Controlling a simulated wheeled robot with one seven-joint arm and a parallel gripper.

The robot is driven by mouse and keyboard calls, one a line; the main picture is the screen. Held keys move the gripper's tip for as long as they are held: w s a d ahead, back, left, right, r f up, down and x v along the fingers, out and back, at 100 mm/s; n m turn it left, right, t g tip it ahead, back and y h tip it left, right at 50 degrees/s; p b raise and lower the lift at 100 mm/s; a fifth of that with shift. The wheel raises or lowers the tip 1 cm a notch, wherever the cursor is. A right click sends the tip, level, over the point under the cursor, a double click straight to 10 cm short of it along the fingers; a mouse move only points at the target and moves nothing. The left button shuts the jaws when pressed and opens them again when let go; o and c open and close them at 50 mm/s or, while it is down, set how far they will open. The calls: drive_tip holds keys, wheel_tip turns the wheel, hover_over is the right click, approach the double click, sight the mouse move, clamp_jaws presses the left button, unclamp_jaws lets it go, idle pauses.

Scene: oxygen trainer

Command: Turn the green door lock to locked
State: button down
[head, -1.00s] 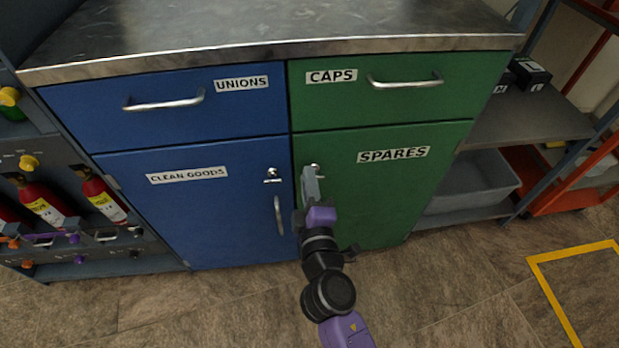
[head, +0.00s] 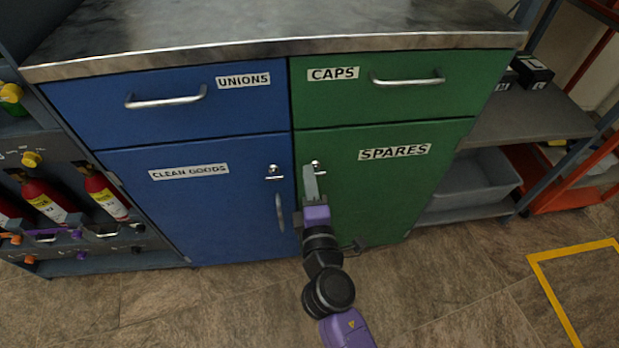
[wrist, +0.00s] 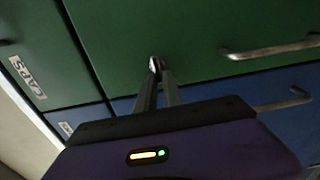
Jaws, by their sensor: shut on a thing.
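The green door (head: 400,195) marked SPARES is closed, on the right half of the cabinet. Its lock (head: 316,166) is a small silver turn piece near the door's upper left corner. My gripper (head: 310,178) reaches up to the lock from below. In the wrist view, the fingertips of my gripper (wrist: 156,78) are shut on the lock's knob (wrist: 155,64), of which only the silver end shows. The fingers hide most of the lock, so I cannot tell its exact angle.
The blue door (head: 195,215) on the left has its own silver lock (head: 273,173) and a vertical handle (head: 279,212) close to my gripper. The CAPS drawer (head: 460,95) above is closed. The floor in front is clear.

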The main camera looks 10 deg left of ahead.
drive_tip(key=c, duration=1.5)
unclamp_jaws()
drive_tip(key=shift+s, duration=0.1)
drive_tip(key=v, duration=0.7)
drive_tip(key=shift+s+d, duration=0.1)
drive_tip(key=shift+s, duration=0.25)
